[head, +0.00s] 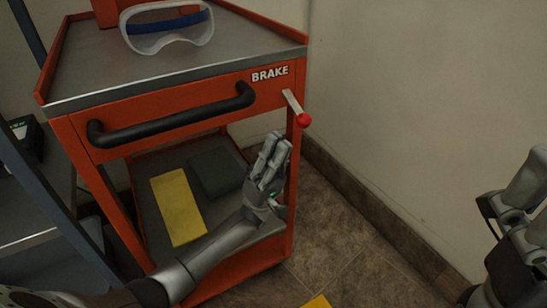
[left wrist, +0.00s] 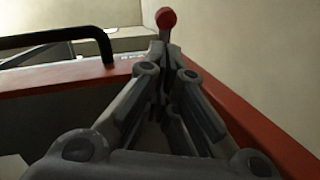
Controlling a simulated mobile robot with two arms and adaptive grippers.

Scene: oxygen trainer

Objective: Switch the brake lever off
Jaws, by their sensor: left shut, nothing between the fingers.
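The brake lever (head: 292,103) is a short pale metal bar with a red ball knob (head: 304,120). It sits at the right end of the cart's front, under the word BRAKE, and slants down to the right. The knob also shows at the top of the left wrist view (left wrist: 166,18). My left gripper (head: 274,143) is shut and empty, pointing up, below and slightly left of the knob. In the left wrist view its closed fingertips (left wrist: 159,48) appear just under the knob; I cannot tell whether they touch. My right gripper (head: 512,215) is partly cut off at the right edge.
The orange cart (head: 180,140) has a black handle (head: 170,118) left of the lever. Goggles (head: 167,27) lie on top. A yellow item (head: 178,205) and a dark item (head: 216,173) lie on the lower shelf.

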